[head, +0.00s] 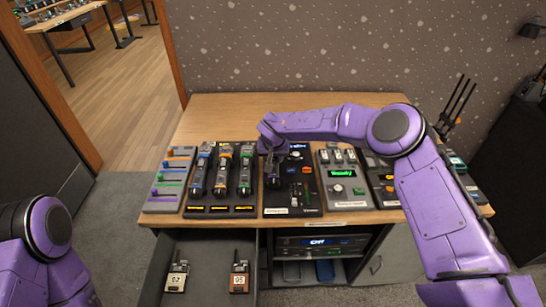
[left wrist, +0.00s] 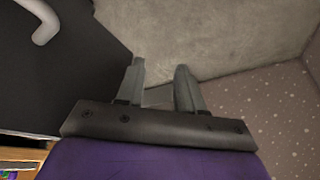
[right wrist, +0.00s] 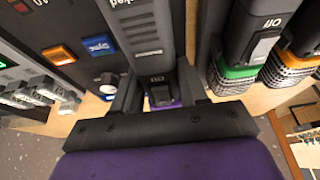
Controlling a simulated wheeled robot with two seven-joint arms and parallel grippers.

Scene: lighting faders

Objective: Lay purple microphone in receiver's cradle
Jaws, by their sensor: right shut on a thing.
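The purple microphone (head: 272,177) is a dark handheld one; its purple band and small display show in the right wrist view (right wrist: 160,98). My right gripper (head: 271,150) is shut on it, with a finger on each side. The microphone is over the left part of a dark control panel (head: 307,187), just right of the receiver; whether it touches anything beneath is unclear. The receiver (head: 220,211) has orange displays, with blue, orange and green microphones (head: 246,170) lying side by side. My left gripper (left wrist: 158,85) is open and empty, away from the desk.
A fader panel (head: 168,180) is at the left of the desk; a unit with a green display (head: 342,175) is at the right. Below, an open drawer (head: 208,268) holds two small radio packs (head: 240,277). The back of the desk (head: 220,108) is clear.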

